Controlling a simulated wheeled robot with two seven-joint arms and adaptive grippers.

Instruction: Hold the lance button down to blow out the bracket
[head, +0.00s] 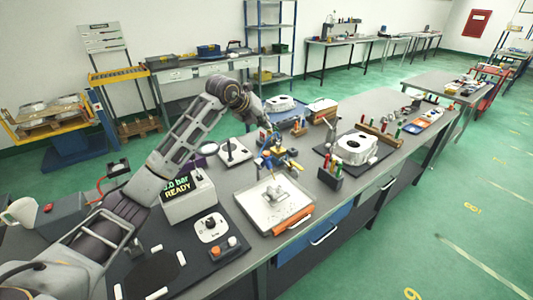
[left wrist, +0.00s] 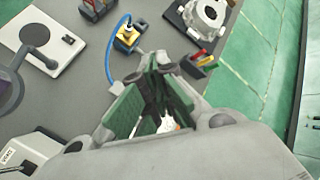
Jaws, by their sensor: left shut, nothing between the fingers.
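A bracket-like grey casting (head: 277,193) lies in a white tray (head: 262,213) with an orange front edge. A yellow and blue tool (head: 281,157), perhaps the lance, stands behind the tray; the left wrist view shows it with a blue hose (left wrist: 108,55). I cannot make out its button. My left gripper (head: 268,136) is shut and empty, above and just behind the yellow and blue tool. In the left wrist view its green-padded fingers (left wrist: 152,108) point down over the bench, with a small white and orange patch showing beyond them. My right gripper is not in view.
A grey box (head: 187,203) with a display reading READY stands left of the tray. A plate with a black knob (head: 211,226) is in front of it. A white round housing (head: 355,148) and a holder of coloured-handled tools (head: 329,177) stand to the right.

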